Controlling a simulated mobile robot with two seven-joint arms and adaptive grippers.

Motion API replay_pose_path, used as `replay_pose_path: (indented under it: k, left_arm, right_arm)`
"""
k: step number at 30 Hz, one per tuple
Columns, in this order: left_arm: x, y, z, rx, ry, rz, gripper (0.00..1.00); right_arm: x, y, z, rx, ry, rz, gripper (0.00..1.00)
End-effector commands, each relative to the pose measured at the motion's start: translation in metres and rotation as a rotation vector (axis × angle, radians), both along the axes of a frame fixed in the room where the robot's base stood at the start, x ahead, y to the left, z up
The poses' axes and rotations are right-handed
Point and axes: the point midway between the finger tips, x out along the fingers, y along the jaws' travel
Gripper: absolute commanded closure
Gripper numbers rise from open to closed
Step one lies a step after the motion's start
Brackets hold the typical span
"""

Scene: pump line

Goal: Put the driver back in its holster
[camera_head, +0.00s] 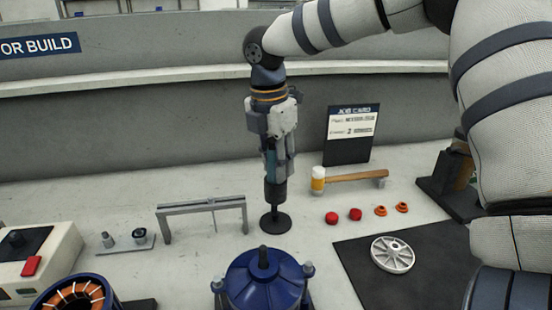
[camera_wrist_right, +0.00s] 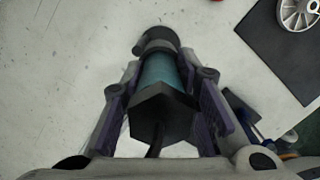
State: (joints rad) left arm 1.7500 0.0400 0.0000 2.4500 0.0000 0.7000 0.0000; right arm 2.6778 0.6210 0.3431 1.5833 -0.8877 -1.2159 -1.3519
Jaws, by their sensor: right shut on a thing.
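My right gripper (camera_head: 274,150) points down at the middle of the head view, shut on the driver. The driver has a teal body (camera_head: 271,165), which also shows between the fingers in the right wrist view (camera_wrist_right: 167,75). Its near end there is a dark hexagonal cap. Below the teal part is a dark sleeve (camera_head: 275,190), above a round black foot (camera_head: 275,223) on the table that looks like the holster's base. I cannot tell whether the sleeve belongs to the driver or the holster. The driver looks about upright. My left gripper is not in view.
A grey metal frame (camera_head: 202,204) stands left of the black foot. A blue motor housing (camera_head: 262,283) is in front. A hammer (camera_head: 350,178), red caps (camera_head: 332,218) and orange rings (camera_head: 380,211) lie right. A white wheel (camera_head: 392,254) lies on a dark mat (camera_head: 355,248).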

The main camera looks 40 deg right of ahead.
Motion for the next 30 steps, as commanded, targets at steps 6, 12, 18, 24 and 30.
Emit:
replay_pose_path:
  k: [6, 12, 18, 24, 30]
  left_arm:
    - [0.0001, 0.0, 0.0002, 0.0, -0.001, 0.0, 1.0]
    - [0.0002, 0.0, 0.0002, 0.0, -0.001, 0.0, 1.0]
    - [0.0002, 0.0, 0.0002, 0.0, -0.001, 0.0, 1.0]
    - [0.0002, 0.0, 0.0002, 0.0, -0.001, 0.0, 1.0]
    - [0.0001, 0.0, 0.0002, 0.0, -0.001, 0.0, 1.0]
  right_arm:
    - [-0.0002, 0.0001, -0.0026, -0.001, -0.001, 0.0, 1.0]
    - [-0.0001, 0.0, -0.0026, -0.001, -0.001, 0.0, 1.0]
    - [-0.0001, -0.0001, -0.0027, -0.001, -0.001, 0.0, 1.0]
    - [-0.0001, -0.0001, -0.0027, -0.001, -0.001, 0.0, 1.0]
    - [-0.0001, -0.0001, -0.0028, -0.001, -0.001, 0.0, 0.49]
